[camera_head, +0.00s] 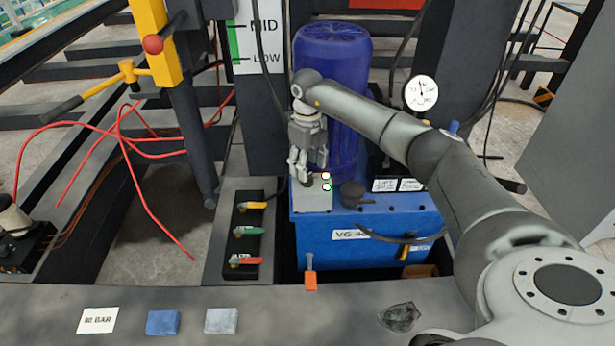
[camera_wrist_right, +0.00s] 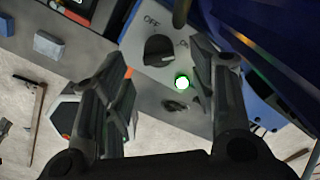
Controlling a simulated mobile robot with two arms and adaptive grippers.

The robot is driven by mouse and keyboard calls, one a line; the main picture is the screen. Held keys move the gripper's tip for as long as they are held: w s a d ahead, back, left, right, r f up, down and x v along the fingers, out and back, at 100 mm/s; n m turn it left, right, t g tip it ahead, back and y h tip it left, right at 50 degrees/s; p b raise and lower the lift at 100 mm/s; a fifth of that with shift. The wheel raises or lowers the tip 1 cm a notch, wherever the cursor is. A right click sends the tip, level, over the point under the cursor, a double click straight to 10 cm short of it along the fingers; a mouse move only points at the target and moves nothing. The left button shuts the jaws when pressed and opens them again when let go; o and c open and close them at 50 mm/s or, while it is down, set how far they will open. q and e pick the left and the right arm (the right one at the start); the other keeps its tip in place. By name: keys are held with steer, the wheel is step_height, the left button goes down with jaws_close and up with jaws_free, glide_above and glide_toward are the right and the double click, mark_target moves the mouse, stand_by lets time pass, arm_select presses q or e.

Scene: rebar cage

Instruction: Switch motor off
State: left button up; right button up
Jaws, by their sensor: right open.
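The motor is a dark blue ribbed cylinder (camera_head: 333,90) standing on a blue tank (camera_head: 375,232). A light grey switch box (camera_head: 313,200) sits at the tank's left front, below my right gripper (camera_head: 307,172). In the right wrist view, a black rotary knob (camera_wrist_right: 160,50) on the box has OFF and ON marks beside it. A green lamp (camera_wrist_right: 182,82) near the knob is lit. My right gripper is open, its fingers on either side of the knob in that view; I cannot tell whether they touch it. My left gripper is not in view.
Yellow, green and red valve handles (camera_head: 248,232) stand left of the tank. A pressure gauge (camera_head: 421,93) is behind my right forearm. A grey ledge in front carries a label card (camera_head: 98,320), a blue block (camera_head: 163,322) and a grey block (camera_head: 221,321).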

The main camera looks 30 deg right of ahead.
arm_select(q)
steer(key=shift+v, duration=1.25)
arm_select(e)
steer(key=shift+f, duration=2)
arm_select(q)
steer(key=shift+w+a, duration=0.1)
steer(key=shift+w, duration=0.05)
arm_select(e)
steer(key=c, duration=1)
steer(key=shift+c, duration=0.2)
